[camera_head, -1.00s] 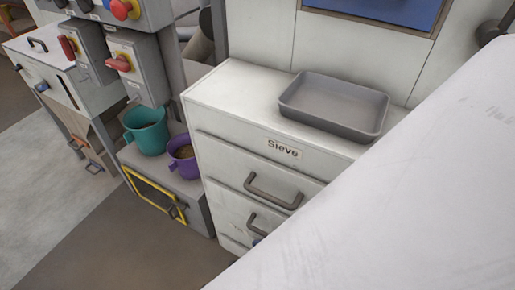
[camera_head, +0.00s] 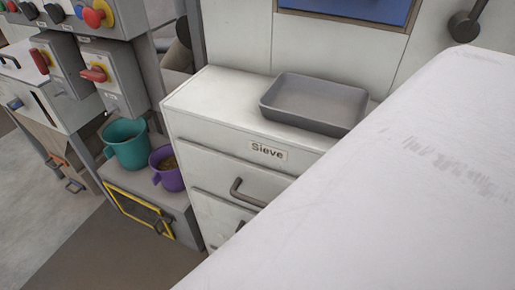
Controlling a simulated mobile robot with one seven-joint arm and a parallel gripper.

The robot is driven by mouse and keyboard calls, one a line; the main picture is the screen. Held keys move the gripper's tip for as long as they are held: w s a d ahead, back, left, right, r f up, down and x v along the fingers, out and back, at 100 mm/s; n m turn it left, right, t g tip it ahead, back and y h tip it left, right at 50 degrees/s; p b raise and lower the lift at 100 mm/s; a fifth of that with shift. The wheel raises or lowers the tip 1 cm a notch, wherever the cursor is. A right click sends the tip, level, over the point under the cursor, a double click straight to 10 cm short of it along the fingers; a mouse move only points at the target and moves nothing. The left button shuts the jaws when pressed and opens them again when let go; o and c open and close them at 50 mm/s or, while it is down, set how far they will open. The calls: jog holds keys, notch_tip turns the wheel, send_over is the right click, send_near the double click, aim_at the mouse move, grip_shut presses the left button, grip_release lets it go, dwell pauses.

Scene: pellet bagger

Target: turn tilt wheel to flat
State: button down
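I cannot make out a tilt wheel for certain in this view. A dark round hub with a lever arm (camera_head: 465,26) is on the pale wall at the top right; I cannot tell whether it belongs to the wheel. My gripper is not in view. A large white surface (camera_head: 400,190) fills the lower right foreground and hides what lies behind it.
A grey tray (camera_head: 315,103) sits on the white drawer cabinet labelled Sieve (camera_head: 185,98). A teal pot (camera_head: 126,145) and a purple pot (camera_head: 168,172) stand on a low grey box. Switch boxes (camera_head: 115,85) hang at left. Floor shows at lower left.

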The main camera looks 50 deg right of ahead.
jog(key=shift+s, duration=0.1)
dwell(0.3)
jog(key=c, duration=0.9)
grip_release()
jog(key=shift+r, duration=0.1)
